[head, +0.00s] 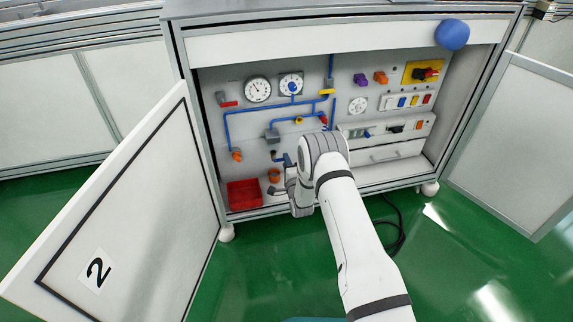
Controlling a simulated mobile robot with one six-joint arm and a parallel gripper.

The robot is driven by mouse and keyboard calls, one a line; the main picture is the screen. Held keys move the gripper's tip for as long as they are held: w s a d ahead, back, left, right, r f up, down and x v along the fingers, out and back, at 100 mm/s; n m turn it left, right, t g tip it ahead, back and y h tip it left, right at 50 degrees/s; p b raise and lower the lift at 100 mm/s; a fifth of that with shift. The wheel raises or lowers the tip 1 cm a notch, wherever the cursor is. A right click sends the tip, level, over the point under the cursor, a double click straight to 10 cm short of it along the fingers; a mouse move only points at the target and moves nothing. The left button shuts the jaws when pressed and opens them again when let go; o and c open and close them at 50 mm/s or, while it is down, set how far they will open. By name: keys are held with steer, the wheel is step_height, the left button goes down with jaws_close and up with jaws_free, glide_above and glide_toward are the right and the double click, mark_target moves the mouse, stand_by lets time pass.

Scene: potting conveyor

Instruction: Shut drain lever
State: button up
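The open cabinet (210,130) holds a panel of blue pipes with several coloured handles. A small dark tap with a blue lever (284,160) sits low on the panel, above an orange cup (274,175); it looks like the drain lever, but I cannot be sure. My gripper (288,180) is low in front of the panel, close to this tap and the cup. Its fingers are small and partly hidden by my wrist, so contact and opening cannot be told. My white arm hides part of the panel behind it.
A red bin (244,194) stands at the cabinet's lower left. An orange handle (237,156), a yellow handle (299,121) and gauges (257,89) are nearby. The left door (130,215) and right door (515,145) stand open. A black cable lies on the green floor.

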steer(key=p+v, duration=0.3)
steer(key=v, duration=0.5)
steer(key=shift+w, duration=0.1)
stand_by(0.3)
